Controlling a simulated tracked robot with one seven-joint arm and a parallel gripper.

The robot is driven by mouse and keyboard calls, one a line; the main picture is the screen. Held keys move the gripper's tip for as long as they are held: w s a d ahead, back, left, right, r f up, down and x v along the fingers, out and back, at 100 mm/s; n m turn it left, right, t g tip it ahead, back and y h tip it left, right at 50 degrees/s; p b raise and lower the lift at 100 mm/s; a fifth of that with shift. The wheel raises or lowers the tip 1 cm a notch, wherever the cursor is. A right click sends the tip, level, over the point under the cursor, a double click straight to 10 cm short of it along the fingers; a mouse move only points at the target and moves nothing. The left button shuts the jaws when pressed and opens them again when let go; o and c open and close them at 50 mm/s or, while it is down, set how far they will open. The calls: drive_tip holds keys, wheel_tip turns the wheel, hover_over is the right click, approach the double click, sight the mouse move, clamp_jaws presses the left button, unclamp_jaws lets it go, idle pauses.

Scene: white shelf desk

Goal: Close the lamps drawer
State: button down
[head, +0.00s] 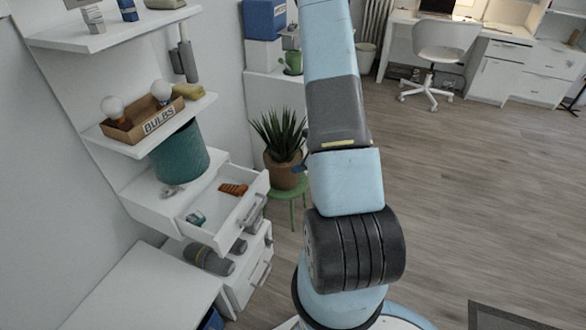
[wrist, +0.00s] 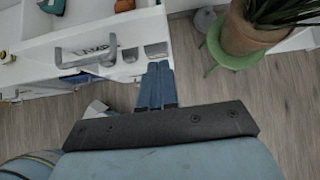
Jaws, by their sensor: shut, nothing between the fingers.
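The lamps drawer is white and stands open in the head view, its front panel (head: 246,208) pulled out from the shelf desk. An orange item (head: 233,189) and a small teal item (head: 196,217) lie in it. In the wrist view the drawer front (wrist: 135,33) carries a grey bar handle (wrist: 84,54) with a partly covered label behind it. My gripper (wrist: 160,68) has its blue fingers together, empty, at the lower right part of the drawer front. I cannot tell whether they touch it. In the head view my arm hides the gripper.
A potted plant (head: 285,172) stands on a green stool (head: 290,198) close to the right of the drawer. A bulbs box (head: 145,120) and a teal bin (head: 180,155) sit above.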

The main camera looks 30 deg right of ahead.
sight(267, 175)
drive_tip(key=shift+w+a+f, duration=0.9)
drive_tip(key=shift+w+a, duration=0.05)
drive_tip(key=shift+w, duration=0.35)
drive_tip(key=shift+w+a+f, duration=0.9)
drive_tip(key=shift+w+f, duration=0.05)
drive_tip(key=shift+w, duration=0.3)
drive_tip(key=shift+w+a+f, duration=0.9)
drive_tip(key=shift+w+a, duration=0.05)
drive_tip(key=shift+w, duration=0.35)
